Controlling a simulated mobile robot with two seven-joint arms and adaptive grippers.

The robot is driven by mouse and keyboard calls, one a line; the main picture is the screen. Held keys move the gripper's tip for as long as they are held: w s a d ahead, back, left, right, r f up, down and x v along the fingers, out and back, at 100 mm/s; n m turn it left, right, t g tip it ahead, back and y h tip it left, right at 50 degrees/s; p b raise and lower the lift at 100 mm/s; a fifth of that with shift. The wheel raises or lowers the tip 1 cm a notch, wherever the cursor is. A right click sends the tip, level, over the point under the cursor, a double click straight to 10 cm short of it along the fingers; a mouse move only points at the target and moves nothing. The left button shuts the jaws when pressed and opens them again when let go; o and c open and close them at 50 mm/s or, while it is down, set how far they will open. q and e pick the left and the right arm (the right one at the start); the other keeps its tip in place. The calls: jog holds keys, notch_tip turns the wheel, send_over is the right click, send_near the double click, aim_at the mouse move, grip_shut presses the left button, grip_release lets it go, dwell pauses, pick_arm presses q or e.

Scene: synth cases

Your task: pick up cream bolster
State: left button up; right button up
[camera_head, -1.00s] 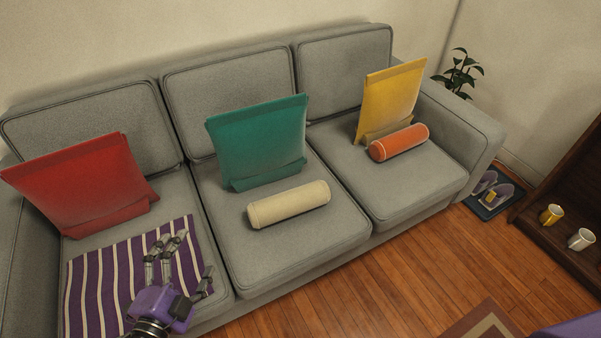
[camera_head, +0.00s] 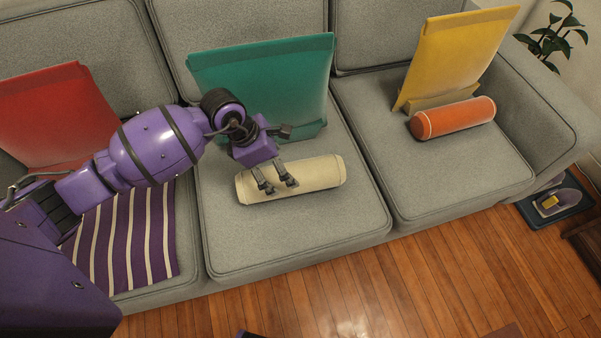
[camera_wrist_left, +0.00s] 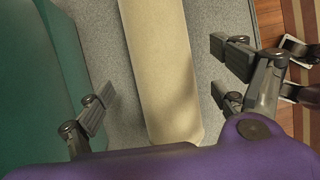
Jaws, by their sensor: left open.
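The cream bolster (camera_head: 318,174) lies on the middle seat cushion of the grey sofa, in front of the green cushion. My left gripper (camera_head: 281,156) is above the bolster's left half, with two fingers on its near side and one on its far side. In the left wrist view the bolster (camera_wrist_left: 163,65) runs between the spread fingers of the gripper (camera_wrist_left: 165,90). The gripper is open, and gaps show between the fingers and the bolster there.
The green cushion (camera_head: 265,80) stands close behind my left gripper. An orange bolster (camera_head: 453,117) and a yellow cushion (camera_head: 460,55) are on the right seat. A red cushion (camera_head: 50,120) and a purple striped cloth (camera_head: 125,240) are on the left seat, below my arm.

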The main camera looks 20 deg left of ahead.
pick_arm(q)
jog(key=shift+x, duration=1.15)
jog(key=b+x, duration=0.1)
jog(key=x, duration=0.3)
jog(key=shift+d+f+b, duration=0.2)
jog(key=shift+b, duration=0.2)
jog(key=shift+d+f, duration=0.1)
jog(key=shift+f, duration=0.15)
jog(key=c, duration=1)
jog(key=shift+w+r, duration=0.1)
jog(key=c, duration=0.4)
jog(key=shift+c, duration=0.2)
pick_arm(e)
notch_tip(320, 180, down, 2)
jog(key=shift+s+f, duration=0.1)
jog(key=shift+f, duration=0.1)
pick_arm(q)
jog(key=shift+r, duration=0.1)
